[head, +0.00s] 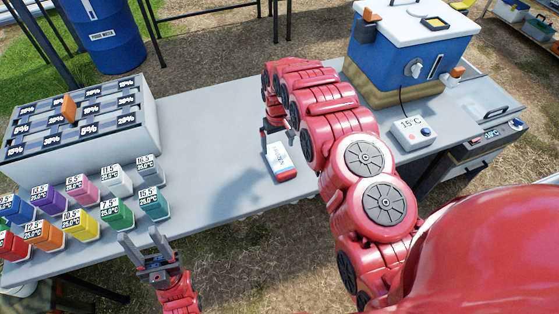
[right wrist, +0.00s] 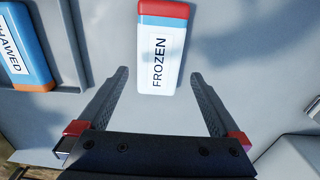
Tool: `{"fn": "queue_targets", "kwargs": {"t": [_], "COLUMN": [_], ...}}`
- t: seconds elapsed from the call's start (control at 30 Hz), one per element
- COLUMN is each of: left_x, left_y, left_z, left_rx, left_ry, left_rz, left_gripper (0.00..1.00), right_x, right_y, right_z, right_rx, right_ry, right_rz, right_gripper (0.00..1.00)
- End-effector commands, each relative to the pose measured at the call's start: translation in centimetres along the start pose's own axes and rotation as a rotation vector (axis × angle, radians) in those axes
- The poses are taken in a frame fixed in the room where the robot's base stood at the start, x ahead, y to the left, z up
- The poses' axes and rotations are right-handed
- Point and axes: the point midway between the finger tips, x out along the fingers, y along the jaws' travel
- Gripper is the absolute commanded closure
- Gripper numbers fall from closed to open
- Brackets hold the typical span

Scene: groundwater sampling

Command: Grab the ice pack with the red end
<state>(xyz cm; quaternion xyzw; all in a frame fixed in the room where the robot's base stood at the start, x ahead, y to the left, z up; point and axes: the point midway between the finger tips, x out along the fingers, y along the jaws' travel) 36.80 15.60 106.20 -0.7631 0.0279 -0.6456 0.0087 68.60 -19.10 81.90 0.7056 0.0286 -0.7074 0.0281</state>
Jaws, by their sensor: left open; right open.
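The ice pack with the red end (right wrist: 163,50) lies flat on the grey table, its white face marked FROZEN. In the head view the ice pack (head: 281,162) lies near the table's front edge, red end toward me. My right gripper (head: 278,132) is open above it, on its far side. In the right wrist view the open fingers of this gripper (right wrist: 160,75) stand on either side of the pack's lower end, with gaps on both sides; the red end is farther off. My left gripper (head: 147,247) is open and empty by the table's front edge.
A blue pack with an orange end (right wrist: 25,50), partly reading THAWED, lies left in the wrist view. Coloured containers (head: 80,222) and a grey rack (head: 85,115) fill the table's left. A blue cooler (head: 410,55) and a 15°C display (head: 412,132) stand right.

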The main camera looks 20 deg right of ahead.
Motion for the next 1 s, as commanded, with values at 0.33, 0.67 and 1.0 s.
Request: {"fn": "queue_targets", "kwargs": {"t": [0.33,0.67,1.0], "left_x": [1.8,2.2,2.2], "left_y": [-0.1,-0.1,-0.1], "left_z": [-0.3,-0.4,-0.4], "left_rx": [0.000,0.000,0.000], "left_ry": [0.000,0.000,0.000], "left_rz": [0.000,0.000,0.000], "left_gripper": [0.50,0.50,0.50], "right_x": [2.7,5.5,5.6], "right_y": [0.2,0.2,0.2], "right_z": [0.9,0.9,0.9], "right_rx": [0.000,0.000,0.000], "right_ry": [0.000,0.003,0.003], "right_rz": [0.000,0.001,0.001], "right_gripper": [0.00,0.00,0.29]}}
